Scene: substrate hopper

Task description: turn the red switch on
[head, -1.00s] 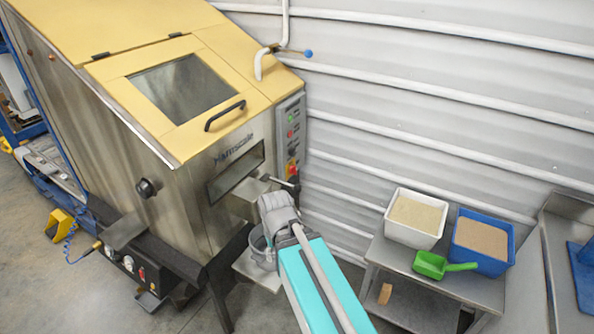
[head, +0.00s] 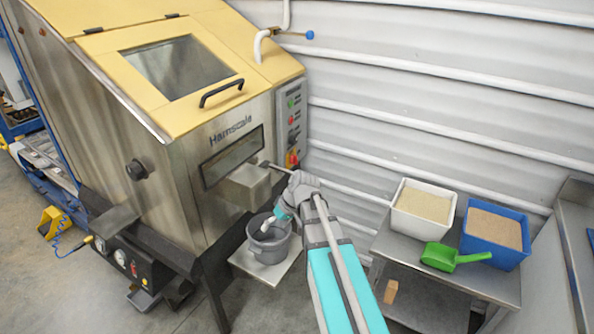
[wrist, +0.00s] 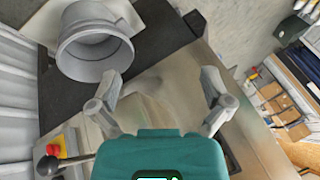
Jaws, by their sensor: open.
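A red switch on a yellow plate (head: 292,159) is low on the grey control panel at the hopper's front right corner. It also shows at the lower left of the wrist view (wrist: 57,147); its setting is too small to tell. A smaller red control (head: 291,120) is higher on the panel. Another small red piece (head: 133,268) is on the black box low at the left. My gripper (head: 268,224) is in front of the hopper, over the grey bucket and below the panel. In the wrist view its fingers (wrist: 160,84) are spread and empty, apart from the switch.
The grey bucket (head: 268,246) stands under the outlet box (head: 246,188). A lever with a dark knob (wrist: 48,166) sticks out near the switch. At the right, a table (head: 395,245) holds a white bin (head: 408,229), a blue bin (head: 518,262) and a green scoop (head: 438,256).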

